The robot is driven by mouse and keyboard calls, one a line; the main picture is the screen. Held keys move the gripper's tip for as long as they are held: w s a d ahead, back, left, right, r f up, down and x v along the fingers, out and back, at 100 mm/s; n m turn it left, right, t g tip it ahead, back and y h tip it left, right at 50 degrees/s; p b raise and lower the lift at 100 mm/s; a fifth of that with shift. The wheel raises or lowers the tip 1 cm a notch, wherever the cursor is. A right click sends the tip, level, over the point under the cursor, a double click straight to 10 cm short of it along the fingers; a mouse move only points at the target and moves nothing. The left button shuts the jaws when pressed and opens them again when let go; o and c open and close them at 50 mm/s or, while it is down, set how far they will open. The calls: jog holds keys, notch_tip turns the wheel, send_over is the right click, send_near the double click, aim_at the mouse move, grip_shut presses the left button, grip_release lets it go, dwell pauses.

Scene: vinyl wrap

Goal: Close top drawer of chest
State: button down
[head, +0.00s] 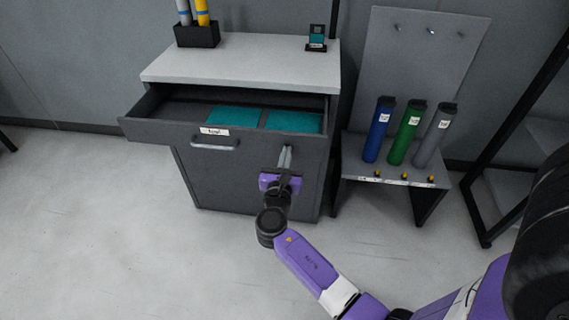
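The dark grey chest (245,182) has a light grey top. Its top drawer (160,134) is pulled out, with two teal flat items (235,118) lying inside. The drawer front carries a white label (214,131) and a bar handle (214,145) on its left half. My gripper (285,158) is at the right half of the drawer front, with its fingers pointing at it. The fingers appear close together, and whether they touch the front cannot be told. I see nothing held in them.
A black holder (197,36) with rolls and a small stand (317,42) are on the chest top. Right of the chest, a grey rack (354,158) holds blue, green and grey rolls. A black frame (500,150) stands farther right. The floor at left is clear.

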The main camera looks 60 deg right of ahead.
jog(key=b+x, duration=0.5)
jog(key=x, duration=1.6)
jog(key=shift+d+f, duration=0.15)
jog(key=shift+d, duration=0.05)
jog(key=shift+w+d, duration=0.25)
jog(key=shift+d, duration=0.25)
jog(key=shift+d+r+b, duration=0.1)
jog(key=shift+r+b, duration=0.1)
jog(key=shift+b, duration=0.1)
jog(key=shift+r, duration=0.1)
